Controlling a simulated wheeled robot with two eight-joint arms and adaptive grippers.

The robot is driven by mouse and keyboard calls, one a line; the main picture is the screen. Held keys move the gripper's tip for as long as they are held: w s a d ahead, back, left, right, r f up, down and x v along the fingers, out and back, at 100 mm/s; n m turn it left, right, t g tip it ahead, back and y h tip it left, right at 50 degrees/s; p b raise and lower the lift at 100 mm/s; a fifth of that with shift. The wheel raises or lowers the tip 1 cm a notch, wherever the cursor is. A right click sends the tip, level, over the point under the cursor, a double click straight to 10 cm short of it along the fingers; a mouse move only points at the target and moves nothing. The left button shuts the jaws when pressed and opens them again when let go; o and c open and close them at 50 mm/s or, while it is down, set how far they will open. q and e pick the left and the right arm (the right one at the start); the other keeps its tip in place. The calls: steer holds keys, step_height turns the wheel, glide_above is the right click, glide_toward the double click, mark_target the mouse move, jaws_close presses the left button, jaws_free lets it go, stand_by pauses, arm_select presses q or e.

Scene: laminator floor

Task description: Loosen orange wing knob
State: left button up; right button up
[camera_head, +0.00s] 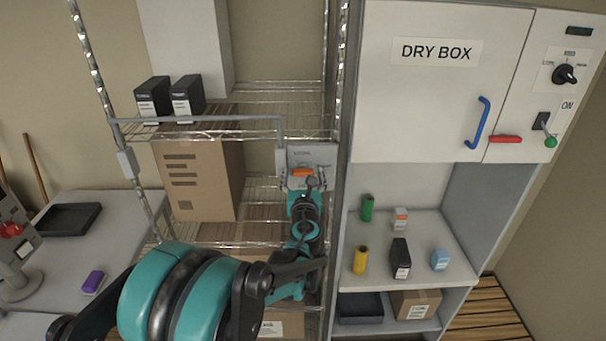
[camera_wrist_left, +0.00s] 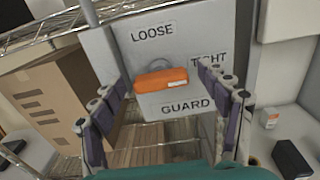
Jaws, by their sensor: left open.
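The orange wing knob (camera_head: 302,172) sits on a grey guard plate (camera_head: 325,153) fixed by the wire shelf. In the left wrist view the orange knob (camera_wrist_left: 161,80) lies nearly level, tilted slightly, on the plate (camera_wrist_left: 210,40) with the labels LOOSE, TIGHT and GUARD. My left gripper (camera_head: 308,185) is just in front of the knob. In the left wrist view its fingers (camera_wrist_left: 168,115) are open, one on each side below the knob, with nothing between them. Contact with the knob is not seen. My right gripper is not in view.
A grey bar (camera_head: 200,119) runs from the plate across the shelf front. A cardboard box (camera_head: 195,180) stands left of the arm. The dry box cabinet (camera_head: 420,90) is at right, with bottles and cartons on its lower shelf (camera_head: 425,270). A grey table (camera_head: 100,215) is at left.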

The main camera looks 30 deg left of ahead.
arm_select(q)
steer(key=c, duration=1.2)
steer(key=shift+o, duration=0.2)
steer(key=shift+n, duration=0.3)
steer(key=n+b, duration=0.2)
steer(key=n, duration=0.1)
steer(key=shift+s+f, duration=0.1)
steer(key=n+b, duration=0.2)
steer(key=n, duration=0.3)
steer(key=shift+a+n+b, duration=0.1)
steer(key=shift+n+b, duration=0.2)
steer(key=shift+b, duration=0.1)
steer(key=n+b, duration=0.1)
steer(key=n, duration=0.3)
steer(key=shift+b, duration=0.3)
steer(key=n+b, duration=0.1)
steer(key=n, duration=0.3)
steer(key=shift+f+n, duration=0.1)
steer(key=shift+n, duration=0.5)
